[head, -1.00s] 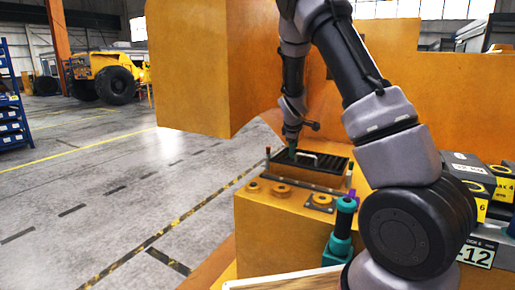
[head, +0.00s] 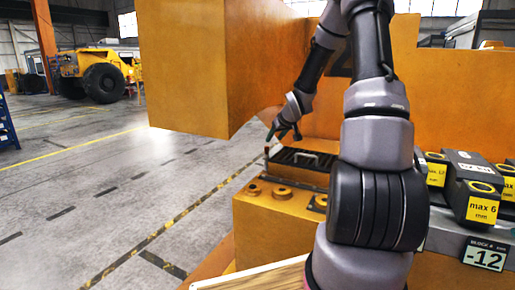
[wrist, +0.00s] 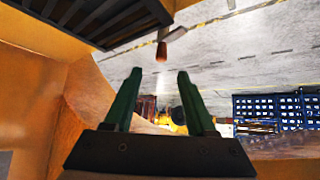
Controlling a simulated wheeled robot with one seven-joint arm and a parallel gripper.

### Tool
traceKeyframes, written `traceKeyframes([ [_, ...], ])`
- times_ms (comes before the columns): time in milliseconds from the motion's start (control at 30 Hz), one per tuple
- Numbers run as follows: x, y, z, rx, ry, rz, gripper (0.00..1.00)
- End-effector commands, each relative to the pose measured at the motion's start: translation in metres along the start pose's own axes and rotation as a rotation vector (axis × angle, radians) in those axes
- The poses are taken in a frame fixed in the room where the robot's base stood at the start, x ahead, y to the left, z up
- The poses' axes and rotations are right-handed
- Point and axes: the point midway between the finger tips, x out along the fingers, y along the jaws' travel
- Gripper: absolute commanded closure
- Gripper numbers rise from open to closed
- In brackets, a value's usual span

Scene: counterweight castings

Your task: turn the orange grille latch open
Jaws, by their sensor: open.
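The dark slatted grille (head: 323,166) with a pale handle sits on the orange casting, and part of it shows at the upper left of the wrist view (wrist: 118,25). A small orange-red latch knob (head: 266,151) stands at the grille's left end. In the wrist view the latch knob (wrist: 162,51) hangs from a grey piece just beyond the fingertips, roughly in line with the gap between them. My gripper (head: 272,136) is a little above and right of the latch in the head view.
A large orange casting block (head: 183,65) overhangs at the left of the grille. Round orange bosses (head: 282,192) lie on the ledge in front. Dark blocks with yellow labels (head: 477,203) stand at the right. The floor (head: 90,200) at the left is open.

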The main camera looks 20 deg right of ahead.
Motion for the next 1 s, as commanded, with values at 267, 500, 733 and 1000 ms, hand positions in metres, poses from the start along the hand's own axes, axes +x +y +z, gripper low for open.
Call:
traceKeyframes([
  [267, 0.018, 0.000, -0.002, 0.027, 0.012, -0.008, 0.44],
  [500, 0.065, 0.000, -0.002, 0.026, 0.011, -0.007, 0.44],
  [733, 0.097, 0.001, -0.003, 0.026, 0.012, -0.005, 0.44],
  [1000, 0.106, 0.001, -0.003, 0.025, 0.013, -0.005, 0.44],
])
